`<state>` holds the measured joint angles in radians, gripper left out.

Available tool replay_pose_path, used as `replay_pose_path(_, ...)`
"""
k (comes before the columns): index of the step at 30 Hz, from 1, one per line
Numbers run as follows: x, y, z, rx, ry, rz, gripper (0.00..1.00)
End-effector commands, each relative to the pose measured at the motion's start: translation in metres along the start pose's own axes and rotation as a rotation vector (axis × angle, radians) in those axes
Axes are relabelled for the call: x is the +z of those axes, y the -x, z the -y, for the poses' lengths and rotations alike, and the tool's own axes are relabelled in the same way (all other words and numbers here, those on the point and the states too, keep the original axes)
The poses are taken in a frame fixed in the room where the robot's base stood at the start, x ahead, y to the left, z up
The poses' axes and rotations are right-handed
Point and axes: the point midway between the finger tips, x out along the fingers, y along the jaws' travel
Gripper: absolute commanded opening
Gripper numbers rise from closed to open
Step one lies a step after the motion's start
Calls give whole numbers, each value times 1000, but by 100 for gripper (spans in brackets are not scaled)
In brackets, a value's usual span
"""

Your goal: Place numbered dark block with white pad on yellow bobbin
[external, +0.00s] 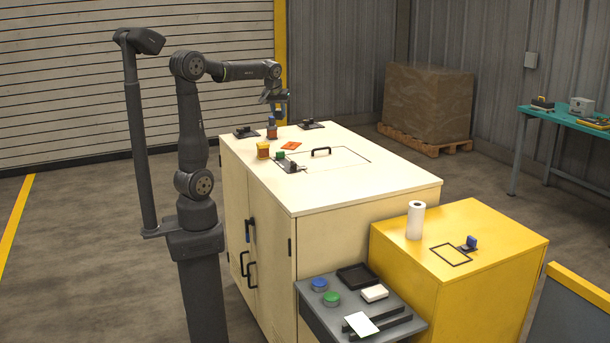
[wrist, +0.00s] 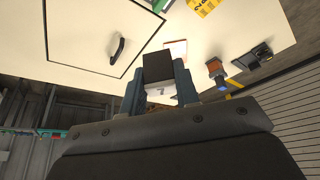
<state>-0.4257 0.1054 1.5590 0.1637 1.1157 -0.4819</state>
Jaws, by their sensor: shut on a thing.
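My gripper (wrist: 158,82) is shut on a dark block (wrist: 158,65) with a white pad (wrist: 160,92) that bears a small dark mark. The block sits between both fingers in the wrist view. In the external view my gripper (external: 279,108) is above the far end of the cream cabinet top, and the held block is too small to make out. A yellow piece with black marks (wrist: 203,6) is cut off at the wrist view's top edge.
An orange piece with a blue top (external: 271,131) stands close to my gripper. Black stands (external: 246,132) (external: 311,125) flank it. An orange sheet (external: 291,145) lies flat. A green piece (external: 280,155) and a black handle (external: 321,151) are nearer. The cabinet's near right (external: 370,185) is clear.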

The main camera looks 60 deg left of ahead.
Motion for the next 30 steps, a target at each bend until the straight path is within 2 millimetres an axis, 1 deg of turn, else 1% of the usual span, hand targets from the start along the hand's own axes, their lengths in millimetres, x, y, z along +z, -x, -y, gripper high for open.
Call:
replay_pose_path(1,14,4,1,3,-16,0,0)
replay_pose_path(3,28,7,2,5,-33,1,0)
replay_pose_path(6,42,9,4,7,-50,1,0)
replay_pose_path(10,51,8,7,7,-60,3,0)
replay_pose_path(14,46,-5,20,6,-58,5,0)
replay_pose_path(24,17,-64,75,6,-57,6,0)
replay_pose_path(27,11,-76,86,6,-58,5,0)
replay_pose_path(30,8,-82,91,8,-61,4,0)
